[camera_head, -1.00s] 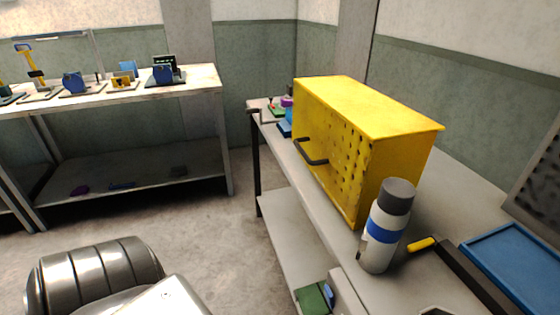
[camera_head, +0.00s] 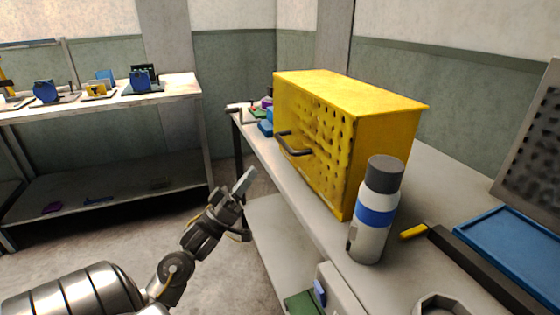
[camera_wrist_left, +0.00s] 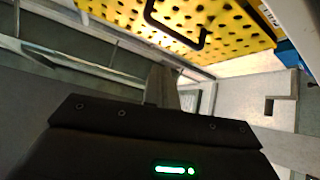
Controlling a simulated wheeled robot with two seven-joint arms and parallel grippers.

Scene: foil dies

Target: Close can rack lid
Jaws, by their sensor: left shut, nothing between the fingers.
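The can rack is a yellow box (camera_head: 375,104) on the bench, with a perforated front panel (camera_head: 325,140) and a dark bar handle (camera_head: 293,147) on that panel. The panel appears flush with the box; I cannot tell which part is the lid. My left gripper (camera_head: 245,181) is shut and empty, in front of the bench edge, lower left of the handle and apart from it. The left wrist view shows the perforated panel (camera_wrist_left: 228,28) and the handle (camera_wrist_left: 172,32) at the top, beyond the gripper (camera_wrist_left: 162,80). My right gripper is not in view.
A grey bottle (camera_head: 372,215) with a blue band and dark cap stands at the rack's near right corner. A blue tray (camera_head: 512,240) lies right of it. Small items stand on the far left bench (camera_head: 170,88). The floor between the benches is clear.

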